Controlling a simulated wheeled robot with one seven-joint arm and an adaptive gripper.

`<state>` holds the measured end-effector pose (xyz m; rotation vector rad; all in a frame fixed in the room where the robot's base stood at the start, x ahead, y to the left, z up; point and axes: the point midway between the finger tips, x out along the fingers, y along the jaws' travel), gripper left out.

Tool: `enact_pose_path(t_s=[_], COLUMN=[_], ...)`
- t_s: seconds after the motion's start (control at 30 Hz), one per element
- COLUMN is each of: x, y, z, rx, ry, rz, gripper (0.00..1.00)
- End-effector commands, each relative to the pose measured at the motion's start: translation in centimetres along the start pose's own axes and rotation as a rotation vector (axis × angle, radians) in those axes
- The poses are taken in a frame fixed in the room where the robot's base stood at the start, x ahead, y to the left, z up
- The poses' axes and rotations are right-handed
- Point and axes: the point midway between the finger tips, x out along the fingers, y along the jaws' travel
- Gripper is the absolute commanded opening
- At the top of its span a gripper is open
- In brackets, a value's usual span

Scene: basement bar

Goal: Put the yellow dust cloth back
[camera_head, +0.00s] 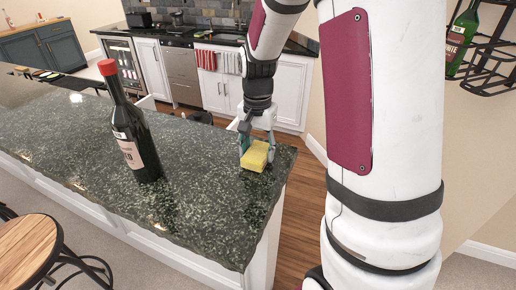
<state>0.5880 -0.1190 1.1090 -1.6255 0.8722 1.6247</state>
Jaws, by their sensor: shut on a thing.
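The yellow dust cloth (255,157) is a small folded yellow block near the right end of the dark green speckled counter (190,205). My gripper (256,142) points down from above and is shut on the cloth. The fingers reach the cloth's top and far side. The cloth is at or very near the counter surface; I cannot tell whether it touches it. Its far side is partly hidden by the fingers.
A dark wine bottle (134,135) with a red top stands upright on the counter, left of my gripper. A wooden stool (28,246) is at the lower left. A wire rack (488,62) holds a green bottle (461,38). The counter between bottle and cloth is clear.

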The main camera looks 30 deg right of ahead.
Motion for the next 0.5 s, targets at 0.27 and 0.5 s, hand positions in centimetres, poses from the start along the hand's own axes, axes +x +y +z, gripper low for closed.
enact_pose_path(t_s=[0.27, 0.5], x=[0.20, 0.32], y=[-0.02, -0.01], z=[-0.01, 0.00], rx=[0.000, 0.000], ry=[0.000, 0.000], rz=[0.000, 0.000], gripper=[0.25, 0.71])
